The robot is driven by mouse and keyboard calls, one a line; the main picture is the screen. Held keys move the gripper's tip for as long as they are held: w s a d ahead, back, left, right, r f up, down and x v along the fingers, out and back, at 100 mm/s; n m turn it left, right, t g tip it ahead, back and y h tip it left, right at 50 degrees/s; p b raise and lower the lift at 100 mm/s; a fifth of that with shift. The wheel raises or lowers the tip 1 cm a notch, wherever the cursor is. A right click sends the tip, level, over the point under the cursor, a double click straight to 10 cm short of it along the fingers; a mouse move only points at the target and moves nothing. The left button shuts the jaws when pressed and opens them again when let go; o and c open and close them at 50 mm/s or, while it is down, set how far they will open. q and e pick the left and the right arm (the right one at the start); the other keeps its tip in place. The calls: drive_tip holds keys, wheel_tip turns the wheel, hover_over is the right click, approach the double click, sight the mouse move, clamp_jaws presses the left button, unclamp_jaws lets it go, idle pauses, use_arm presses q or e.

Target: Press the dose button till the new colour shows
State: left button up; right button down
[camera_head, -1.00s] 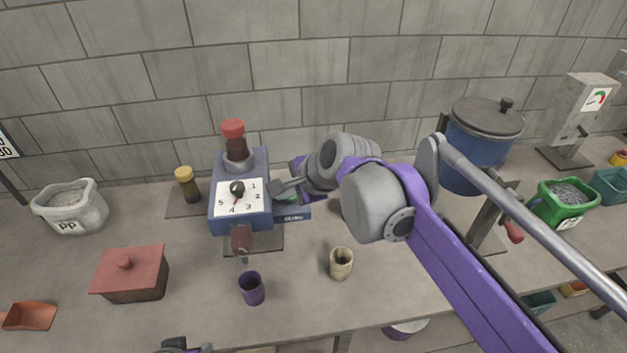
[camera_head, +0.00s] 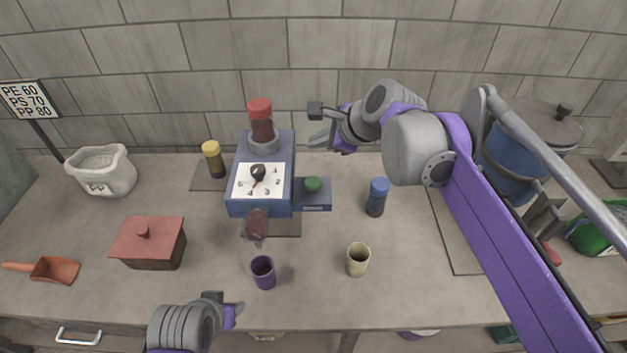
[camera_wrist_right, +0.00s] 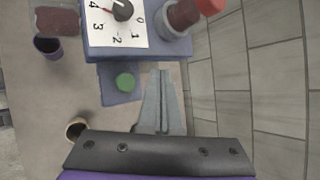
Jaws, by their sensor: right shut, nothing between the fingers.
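The blue dosing machine (camera_head: 235,207) stands on the table, with a white number dial (camera_head: 246,181) and black knob (camera_head: 258,172). The green dose button (camera_head: 313,184) sits on a low blue box at its right side. It also shows in the right wrist view (camera_wrist_right: 124,82), with nothing on it. My right gripper (camera_head: 318,137) is above and behind the button, apart from it. Its fingers (camera_wrist_right: 162,100) are together and empty. A dark red spout (camera_head: 256,225) is at the machine's front. My left gripper (camera_head: 226,304) is low at the front edge; its opening is unclear.
A purple cup (camera_head: 263,273) and a cream cup (camera_head: 357,260) stand in front. A blue-capped jar (camera_head: 376,197) is right of the button. A red-capped bottle (camera_head: 261,118) tops the machine. A red lidded box (camera_head: 149,243) is at left.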

drive_tip(key=b, duration=0.4)
hover_over(312, 179)
drive_tip(key=s+d, duration=0.1)
drive_tip(key=s, duration=0.1)
drive_tip(key=f, duration=0.7)
drive_tip(key=shift+w+d+f, duration=0.1)
drive_tip(key=shift+w+d, duration=0.05)
drive_tip(key=shift+w, duration=0.1)
use_arm(q)
wheel_tip(312, 179, down, 6)
drive_tip(key=s, duration=0.2)
drive_tip(key=shift+f+b, duration=0.2)
drive_tip(key=shift+b, duration=0.2)
use_arm(e)
drive_tip(key=shift+f, duration=0.75)
use_arm(q)
drive_tip(key=shift+s+f, duration=0.1)
drive_tip(key=shift+f, duration=0.1)
use_arm(e)
drive_tip(key=shift+f, duration=0.4)
